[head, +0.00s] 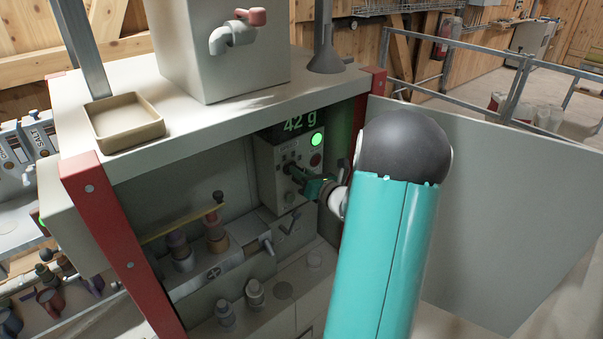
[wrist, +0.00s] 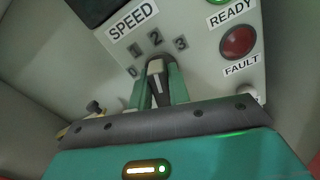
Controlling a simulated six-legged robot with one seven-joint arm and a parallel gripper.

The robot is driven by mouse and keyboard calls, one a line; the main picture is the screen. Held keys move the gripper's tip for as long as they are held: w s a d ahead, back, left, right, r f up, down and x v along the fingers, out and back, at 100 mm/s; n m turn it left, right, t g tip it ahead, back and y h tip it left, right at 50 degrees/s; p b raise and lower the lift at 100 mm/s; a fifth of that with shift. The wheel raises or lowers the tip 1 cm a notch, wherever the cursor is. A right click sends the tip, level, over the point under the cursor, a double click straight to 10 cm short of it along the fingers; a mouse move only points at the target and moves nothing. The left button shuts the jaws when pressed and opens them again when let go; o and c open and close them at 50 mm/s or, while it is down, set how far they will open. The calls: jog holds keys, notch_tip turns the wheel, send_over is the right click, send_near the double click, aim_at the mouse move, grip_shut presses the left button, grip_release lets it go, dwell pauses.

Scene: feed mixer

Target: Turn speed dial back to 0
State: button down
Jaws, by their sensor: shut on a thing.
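The speed dial (wrist: 156,77) is a dark knob with a white pointer line, under the SPEED label on a pale control box (head: 271,160).
A lit green READY lamp (head: 316,139) and a red FAULT button (wrist: 239,42) sit right of the dial. A display (head: 300,123) above reads 42 g. Levers and knobs (head: 215,235) stand lower left. Red-edged frame posts (head: 105,215) and the countertop (head: 190,105) bound the recess.

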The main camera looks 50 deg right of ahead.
jog(key=n, duration=0.4)
jog(key=shift+a+n, duration=0.2)
jog(key=shift+n, duration=0.1)
jog(key=n, duration=0.4)
jog(key=shift+w+a+n, duration=0.1)
jog(key=shift+a+n, duration=0.05)
jog(key=shift+n, duration=0.15)
jog(key=n, duration=0.4)
jog(key=shift+a+f, duration=0.1)
jog(key=shift+f, duration=0.05)
jog(key=shift+f+n, duration=0.1)
jog(key=shift+n, duration=1.9)
jog(key=c, duration=1.3)
grip_release()
